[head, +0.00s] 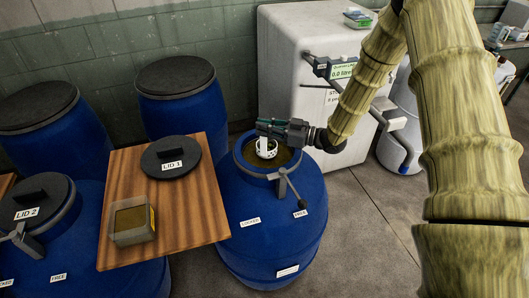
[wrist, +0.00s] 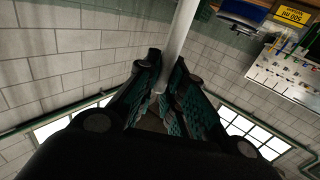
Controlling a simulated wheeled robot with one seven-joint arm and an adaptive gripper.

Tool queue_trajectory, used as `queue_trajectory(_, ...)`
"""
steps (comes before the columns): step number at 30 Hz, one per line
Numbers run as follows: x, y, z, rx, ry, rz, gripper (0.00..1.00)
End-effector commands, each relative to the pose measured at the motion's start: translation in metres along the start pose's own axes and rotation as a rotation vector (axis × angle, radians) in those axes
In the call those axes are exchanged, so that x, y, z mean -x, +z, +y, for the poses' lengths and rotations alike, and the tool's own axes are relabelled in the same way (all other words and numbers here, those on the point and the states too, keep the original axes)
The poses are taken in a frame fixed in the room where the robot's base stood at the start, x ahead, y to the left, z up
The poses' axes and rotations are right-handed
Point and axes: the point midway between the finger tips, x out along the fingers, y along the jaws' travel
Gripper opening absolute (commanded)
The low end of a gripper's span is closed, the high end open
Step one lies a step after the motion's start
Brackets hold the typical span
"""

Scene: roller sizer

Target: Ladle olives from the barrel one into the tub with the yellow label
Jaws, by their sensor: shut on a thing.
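My gripper (head: 264,129) is shut on the pale handle of a ladle (head: 265,148), above the open blue barrel (head: 255,208). The ladle's white bowl, with dark spots or holes, is at the barrel's mouth over brownish contents; I cannot tell whether it touches them or holds olives. In the wrist view the fingers (wrist: 160,85) close around the pale handle (wrist: 182,30). A clear, square tub (head: 125,238) with a yellow label on its right side stands on the wooden board to the left.
The wooden board (head: 190,215) also holds the round LID 1 (head: 170,158). A lever clamp (head: 286,185) sticks up at the barrel's front rim. The LID 2 barrel (head: 75,235) and other closed blue barrels stand left. A white cabinet (head: 290,50) with a green display stands behind.

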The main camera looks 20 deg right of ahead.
Motion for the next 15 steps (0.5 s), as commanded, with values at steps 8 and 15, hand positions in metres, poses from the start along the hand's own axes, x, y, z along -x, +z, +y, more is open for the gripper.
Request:
queue_trajectory(8,0.000,-0.018,0.000,0.002,0.000,0.001,0.00)
queue_trajectory(15,0.000,-0.030,0.000,0.001,0.000,0.001,0.00)
